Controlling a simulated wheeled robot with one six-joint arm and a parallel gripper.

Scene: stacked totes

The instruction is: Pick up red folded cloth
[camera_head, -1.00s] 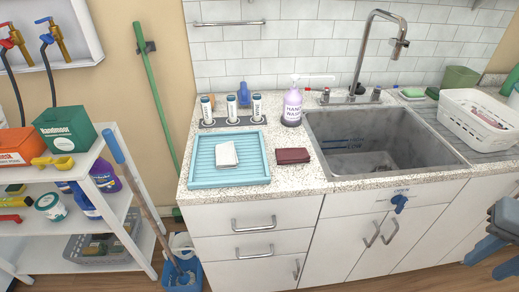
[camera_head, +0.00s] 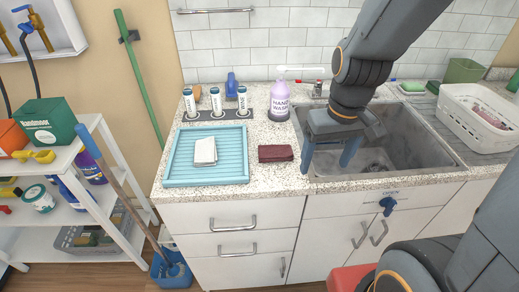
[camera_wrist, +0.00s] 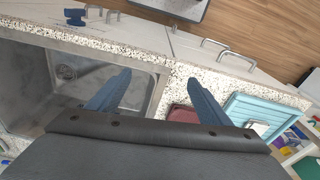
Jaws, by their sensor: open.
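The dark red folded cloth (camera_head: 276,153) lies flat on the speckled counter, between the blue tray and the sink. In the wrist view the cloth (camera_wrist: 183,114) shows partly, beside the right finger, which hides some of it. My gripper (camera_head: 329,166) is open and empty, over the left front part of the sink, to the right of the cloth and apart from it. Its two blue fingers also show in the wrist view (camera_wrist: 160,92).
The blue ribbed tray (camera_head: 178,172) holds a white folded cloth (camera_head: 205,151). A hand wash bottle (camera_head: 279,102) stands behind the red cloth. The sink (camera_head: 420,160) has a faucet at its back. A white basket (camera_head: 478,125) stands right. Bare counter (camera_head: 262,178) lies before the cloth.

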